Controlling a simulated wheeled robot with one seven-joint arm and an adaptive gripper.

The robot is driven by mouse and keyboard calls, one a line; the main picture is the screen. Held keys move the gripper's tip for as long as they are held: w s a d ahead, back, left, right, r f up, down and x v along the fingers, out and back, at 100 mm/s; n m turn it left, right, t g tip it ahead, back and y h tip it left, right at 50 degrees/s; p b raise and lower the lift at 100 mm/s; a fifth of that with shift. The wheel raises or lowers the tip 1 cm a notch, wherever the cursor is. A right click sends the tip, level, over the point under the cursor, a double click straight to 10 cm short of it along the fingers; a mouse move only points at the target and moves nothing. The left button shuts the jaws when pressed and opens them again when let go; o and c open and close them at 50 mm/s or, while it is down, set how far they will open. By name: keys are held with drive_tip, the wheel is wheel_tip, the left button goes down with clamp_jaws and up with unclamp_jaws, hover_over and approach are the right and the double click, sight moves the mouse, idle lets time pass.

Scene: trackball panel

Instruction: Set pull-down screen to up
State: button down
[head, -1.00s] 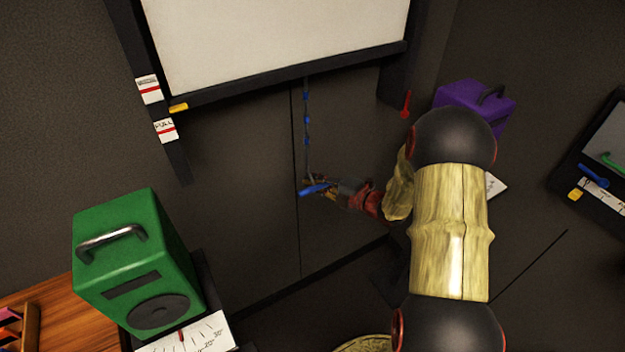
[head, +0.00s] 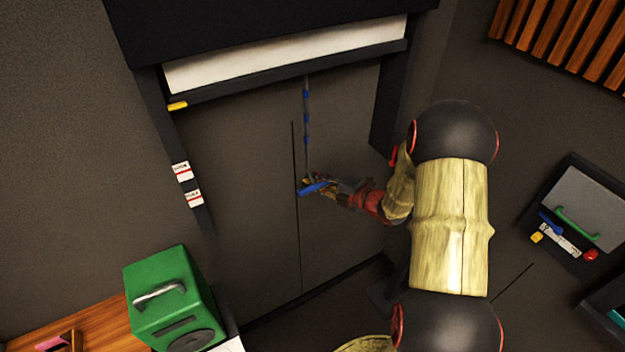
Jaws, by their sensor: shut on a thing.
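The pull-down screen (head: 290,55) hangs as a short white band under a black housing (head: 270,25). Its dark bottom bar (head: 300,72) has a yellow marker (head: 177,106) at the left end, above two white labels with red stripes (head: 181,171) on the left rail. Their text is too small to read. A blue-banded cord (head: 307,122) hangs from the bar to a blue handle (head: 314,187). My gripper (head: 318,183) is shut on the handle, below the bar. My arm comes in from the right.
A green box with a metal handle (head: 170,303) stands at the lower left by a wooden surface (head: 95,318). A panel with a green handle (head: 582,215) is at the right, below wooden slats (head: 560,35).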

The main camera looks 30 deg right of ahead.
wheel_tip(320, 180, up, 9)
drive_tip(key=p, duration=0.6)
drive_tip(key=shift+w+r, duration=0.15)
drive_tip(key=c, duration=2.2)
unclamp_jaws()
drive_tip(key=shift+d, duration=0.1)
drive_tip(key=o, duration=0.5)
drive_tip(key=shift+c, duration=0.2)
drive_tip(key=shift+s, duration=0.2)
drive_tip(key=v, duration=1.1)
drive_tip(key=shift+s, duration=0.4)
